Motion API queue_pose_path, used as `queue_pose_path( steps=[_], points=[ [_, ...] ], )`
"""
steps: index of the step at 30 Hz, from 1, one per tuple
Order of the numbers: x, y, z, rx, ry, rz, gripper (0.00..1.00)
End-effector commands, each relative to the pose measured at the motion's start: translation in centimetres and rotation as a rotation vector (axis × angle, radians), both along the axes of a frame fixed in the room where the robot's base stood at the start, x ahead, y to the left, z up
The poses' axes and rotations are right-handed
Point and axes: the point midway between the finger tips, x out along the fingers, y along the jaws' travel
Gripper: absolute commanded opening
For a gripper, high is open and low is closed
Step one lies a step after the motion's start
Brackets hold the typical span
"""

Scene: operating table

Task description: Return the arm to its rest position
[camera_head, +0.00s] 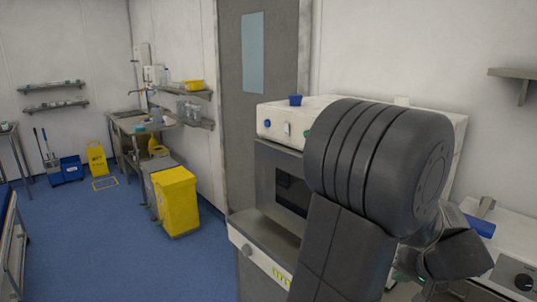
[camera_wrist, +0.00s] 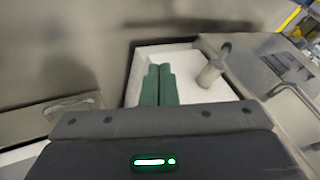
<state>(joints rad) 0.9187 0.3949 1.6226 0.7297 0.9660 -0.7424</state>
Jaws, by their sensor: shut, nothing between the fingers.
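My gripper (camera_wrist: 159,72) shows in the wrist view as two green fingers side by side, closed together with nothing between them. The fingers point over a white surface (camera_wrist: 185,55). I cannot tell whether they touch it. In the head view my dark grey arm fills the middle right, bent in front of a white bench-top machine. The fingers cannot be made out there.
The white machine (camera_head: 285,147) with a dark window stands close behind my arm. A grey cylindrical fitting (camera_wrist: 213,66) is right of my fingers. A yellow bin (camera_head: 176,203) stands left of the door (camera_head: 238,180). The blue floor (camera_head: 110,255) at left is mostly clear.

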Motion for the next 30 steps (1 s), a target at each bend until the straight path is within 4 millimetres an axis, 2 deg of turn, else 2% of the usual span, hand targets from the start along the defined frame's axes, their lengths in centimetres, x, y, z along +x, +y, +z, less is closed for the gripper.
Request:
queue_pose_path(
  steps=[11, 22, 24, 26, 30],
  points=[
    [0.3, 0.1, -0.5, 0.003, 0.001, 0.001, 0.0],
    [3.7, 1.0, -4.9, 0.004, 0.003, 0.002, 0.0],
    [4.6, 2.3, -4.7, 0.009, -0.002, 0.002, 0.0],
    [4.5, 2.1, -5.7, 0.027, -0.017, -0.013, 0.0],
    [4.6, 2.3, -6.3, 0.072, -0.047, -0.033, 0.0]
  ],
)
